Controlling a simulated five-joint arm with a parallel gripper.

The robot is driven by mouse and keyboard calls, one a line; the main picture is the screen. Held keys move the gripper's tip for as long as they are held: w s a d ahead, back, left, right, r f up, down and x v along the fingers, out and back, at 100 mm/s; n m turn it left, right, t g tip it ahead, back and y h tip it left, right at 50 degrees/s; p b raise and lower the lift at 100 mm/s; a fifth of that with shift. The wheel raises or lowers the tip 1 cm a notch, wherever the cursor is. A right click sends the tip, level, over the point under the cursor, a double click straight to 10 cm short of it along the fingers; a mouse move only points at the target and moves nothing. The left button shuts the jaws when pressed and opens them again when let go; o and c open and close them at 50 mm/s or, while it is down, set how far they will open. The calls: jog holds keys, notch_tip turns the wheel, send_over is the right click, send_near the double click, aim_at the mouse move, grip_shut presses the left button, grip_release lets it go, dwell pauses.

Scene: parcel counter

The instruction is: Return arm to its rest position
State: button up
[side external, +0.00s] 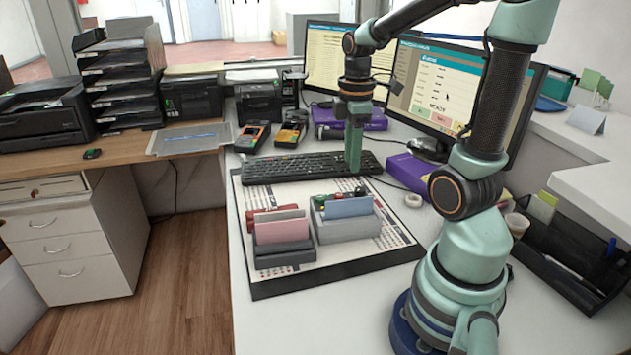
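My arm stands at the right of the counter and reaches left over it.
Two monitors (433,90) stand behind the arm. Purple boxes (408,172) and a white tape roll (413,200) lie near it. Card terminals (254,136) are beyond the keyboard. A black tray (560,262) is at the right. The counter's front left edge drops to the floor.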

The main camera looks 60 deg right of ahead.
jog(key=w+a+r+m+t, duration=0.1)
jog(key=a+m, duration=0.3)
jog(key=a, duration=0.4)
jog(key=w+a+r+m+t, duration=0.1)
jog(key=a+r+m+t, duration=0.3)
jog(key=a, duration=0.4)
jog(key=shift+w+r+t, duration=0.25)
jog(key=shift+r+t, duration=0.05)
jog(key=shift+r, duration=0.05)
